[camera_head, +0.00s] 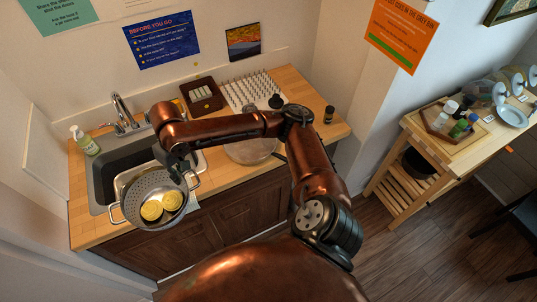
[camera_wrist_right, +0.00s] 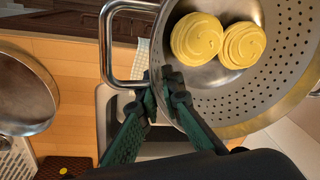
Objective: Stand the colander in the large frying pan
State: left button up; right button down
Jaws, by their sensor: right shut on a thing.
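The colander (camera_head: 140,189) is a grey perforated metal bowl with two loop handles, holding two yellow pasta nests (camera_head: 161,206). My right gripper (camera_head: 184,174) is shut on its rim, and the colander hangs over the front of the sink. In the right wrist view the colander (camera_wrist_right: 278,85) fills the upper right, with the fingers (camera_wrist_right: 165,88) at its rim beside one handle. The large frying pan (camera_head: 250,151) is on the counter right of the sink, partly hidden behind my right arm; the wrist view shows part of it (camera_wrist_right: 22,90) at the left edge. My left gripper is out of view.
The sink (camera_head: 103,180) and tap (camera_head: 124,112) are at the left, with a soap bottle (camera_head: 84,141) beside them. A white pegged rack (camera_head: 250,90) and a dark brown box (camera_head: 203,96) stand behind the pan. A small dark jar (camera_head: 329,114) is at the counter's right.

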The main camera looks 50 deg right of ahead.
aim_at(250, 143)
jog(key=k, duration=0.55)
jog(key=z, duration=0.85)
jog(key=i, duration=0.55)
jog(key=z, duration=0.65)
jog(key=i, duration=0.65)
jog(key=u, duration=0.2)
